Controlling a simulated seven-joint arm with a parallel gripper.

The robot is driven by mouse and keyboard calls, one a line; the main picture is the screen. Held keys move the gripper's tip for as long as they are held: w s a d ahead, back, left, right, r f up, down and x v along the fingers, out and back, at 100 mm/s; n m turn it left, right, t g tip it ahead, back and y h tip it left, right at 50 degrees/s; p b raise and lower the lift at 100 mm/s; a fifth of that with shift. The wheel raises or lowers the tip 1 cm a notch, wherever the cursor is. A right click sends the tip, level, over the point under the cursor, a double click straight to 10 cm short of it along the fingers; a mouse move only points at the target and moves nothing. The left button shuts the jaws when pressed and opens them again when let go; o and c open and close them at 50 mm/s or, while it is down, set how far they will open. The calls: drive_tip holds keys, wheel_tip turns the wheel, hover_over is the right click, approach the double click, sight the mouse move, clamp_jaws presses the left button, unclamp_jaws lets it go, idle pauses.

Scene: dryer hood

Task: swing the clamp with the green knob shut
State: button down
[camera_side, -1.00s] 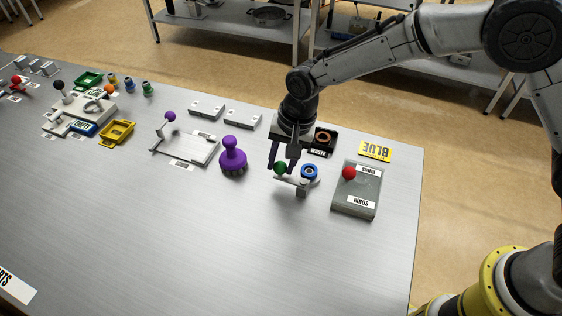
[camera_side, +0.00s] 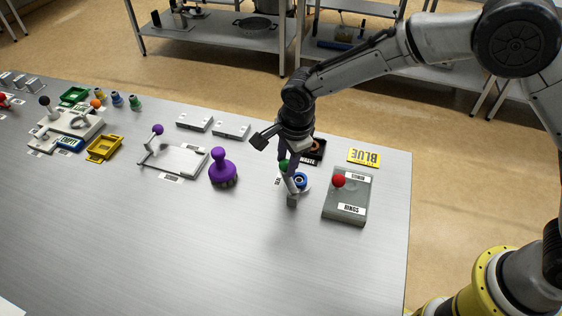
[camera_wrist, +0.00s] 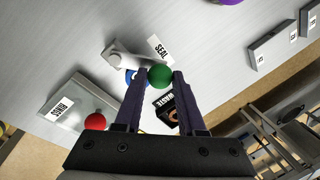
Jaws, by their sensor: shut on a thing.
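The clamp is a pale grey swing arm (camera_side: 291,187) on a small grey post, with a green knob (camera_side: 284,165) at its end. The knob also shows in the wrist view (camera_wrist: 160,76), where the arm (camera_wrist: 122,57) runs up and left from it beside a SEAL label. My gripper (camera_wrist: 160,78) is shut on the green knob, one dark finger on each side. In the side view the gripper (camera_side: 287,168) partly hides the knob. A blue ring (camera_side: 300,180) sits right beside the clamp arm, and the arm partly covers it in the wrist view.
A grey RINGS box (camera_side: 346,200) with a red knob (camera_side: 338,181) stands to the right. A black WASTE tray (camera_side: 317,148) lies behind the clamp. The table front is clear.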

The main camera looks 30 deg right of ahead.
drive_tip(key=m, duration=0.1)
drive_tip(key=d+m, duration=0.1)
drive_tip(key=m, duration=0.1)
drive_tip(key=d+m, duration=0.1)
drive_tip(key=shift+s+r+h, duration=0.15)
drive_tip(key=shift+s+h, duration=0.15)
drive_tip(key=shift+h, duration=0.1)
drive_tip(key=shift+s+d+m+h, duration=0.15)
drive_tip(key=shift+s+d+m, duration=0.1)
drive_tip(key=shift+m, duration=0.55)
drive_tip(key=shift+s+d+m+h, duration=0.15)
drive_tip(key=shift+d+m, duration=0.1)
drive_tip(key=shift+m, duration=0.55)
drive_tip(key=shift+s, duration=0.1)
drive_tip(key=c, duration=0.5)
unclamp_jaws()
drive_tip(key=v, duration=1.3)
drive_tip(key=shift+r, duration=0.35)
